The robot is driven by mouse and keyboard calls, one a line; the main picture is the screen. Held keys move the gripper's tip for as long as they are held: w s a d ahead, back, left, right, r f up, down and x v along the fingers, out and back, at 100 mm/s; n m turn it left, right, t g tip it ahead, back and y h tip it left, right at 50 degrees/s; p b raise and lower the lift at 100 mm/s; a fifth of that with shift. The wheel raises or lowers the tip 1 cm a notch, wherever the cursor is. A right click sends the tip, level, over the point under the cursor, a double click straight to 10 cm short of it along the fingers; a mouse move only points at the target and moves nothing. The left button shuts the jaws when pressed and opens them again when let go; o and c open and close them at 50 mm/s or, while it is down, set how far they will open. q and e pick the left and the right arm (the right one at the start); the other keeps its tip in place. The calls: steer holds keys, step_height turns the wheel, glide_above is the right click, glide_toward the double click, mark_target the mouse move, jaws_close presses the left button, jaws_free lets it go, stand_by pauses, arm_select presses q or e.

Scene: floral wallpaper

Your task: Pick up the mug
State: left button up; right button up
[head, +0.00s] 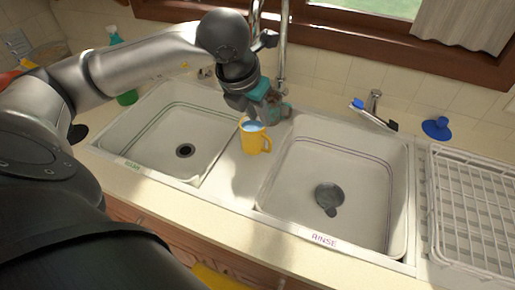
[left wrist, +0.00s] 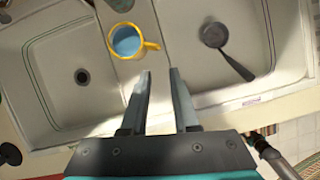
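A yellow mug (head: 255,137) with a blue inside stands upright on the divider between the two sink basins. Its handle points right in the head view. In the left wrist view the mug (left wrist: 127,41) is seen from above, with its handle reaching toward the fingers. My left gripper (left wrist: 158,72) is open and empty, its two fingers apart, with the mug beyond and to the left of the fingertips. In the head view the left gripper (head: 270,108) is above and slightly right of the mug; its fingers are hard to make out there.
The left basin (head: 150,160) is empty. A dark pan-like utensil (head: 328,197) lies in the right basin. The faucet (head: 283,45) rises behind the gripper.

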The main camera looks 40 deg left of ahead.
arm_select(q)
step_height(320, 180, down, 4)
steer(key=r+b, duration=0.1)
steer(key=b, duration=0.3)
glide_toward(270, 152)
steer(key=x, duration=0.4)
steer(key=shift+f, duration=0.4)
steer(key=shift+w+x, duration=0.2)
steer(key=shift+x, duration=1.2)
steer(key=shift+w+x, duration=0.2)
steer(key=shift+x, duration=1.2)
steer(key=shift+a+r, duration=0.15)
steer(key=shift+a, duration=0.05)
arm_select(e)
steer(key=f, duration=0.3)
steer(key=w+f, duration=0.1)
steer(key=f, duration=0.1)
steer(key=shift+w+f, duration=0.2)
steer(key=shift+f, duration=0.2)
arm_select(q)
steer(key=shift+s, duration=0.1)
jaws_close()
steer(key=shift+r, duration=0.1)
